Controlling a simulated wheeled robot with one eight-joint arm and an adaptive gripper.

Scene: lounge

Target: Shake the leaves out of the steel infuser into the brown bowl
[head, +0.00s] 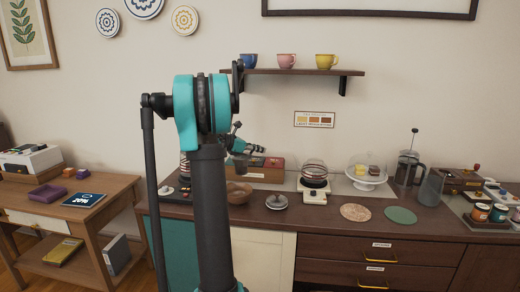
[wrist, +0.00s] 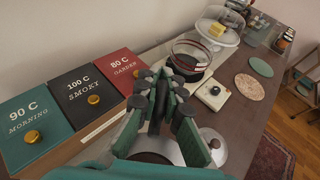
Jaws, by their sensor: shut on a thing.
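My gripper (head: 258,148) is held above the counter, a little above and to the right of the brown bowl (head: 240,190) in the head view. In the wrist view my gripper (wrist: 160,82) has its green and black fingers closed together on something. A narrow dark piece (wrist: 156,112) shows between them. The steel infuser is mostly hidden by the fingers, and I cannot make out its basket or any leaves. The inside of the bowl cannot be seen clearly.
A round steel lid (head: 277,201) lies right of the bowl. A glass vessel on a cream scale (head: 314,193) stands beyond it. Tea boxes marked with temperatures (wrist: 85,92) stand along the wall. The counter around the pink round mat (head: 355,212) and green mat (head: 400,215) is clear.

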